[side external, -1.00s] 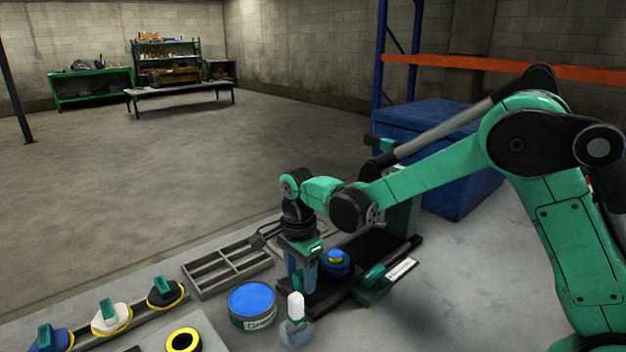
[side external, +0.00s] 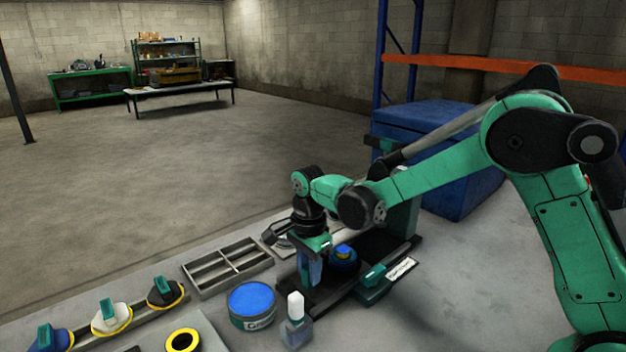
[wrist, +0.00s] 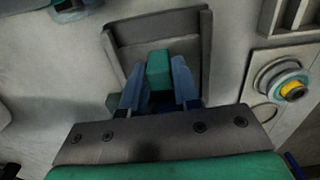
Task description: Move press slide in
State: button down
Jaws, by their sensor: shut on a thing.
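My gripper (side external: 313,272) points down over the dark press base (side external: 335,283) in the side view. In the wrist view its two blue fingers (wrist: 159,88) are closed on a green block-shaped handle (wrist: 159,68), apparently the handle of the press slide. A dark grey plate with raised edges (wrist: 188,45) lies beyond the handle. A blue round part with a yellow centre (side external: 344,254) is just right of my gripper, towards the green press column (side external: 402,212). My gripper and wrist hide much of the slide in the side view.
A grey compartment tray (side external: 228,264) is to the left. A blue-lidded tin (side external: 251,301) and a white-capped bottle (side external: 296,322) stand in front. A green-handled tool and white label (side external: 398,269) lie right of the base. Several capped parts (side external: 112,318) sit at far left.

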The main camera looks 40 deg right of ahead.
aim_at(351, 249)
jog(key=shift+d, duration=1.25)
jog(key=shift+d, duration=2.25)
jog(key=shift+d, duration=1.9)
jog(key=c, duration=0.7)
grip_release()
jog(key=shift+r, duration=2.75)
jog(key=shift+r, duration=0.15)
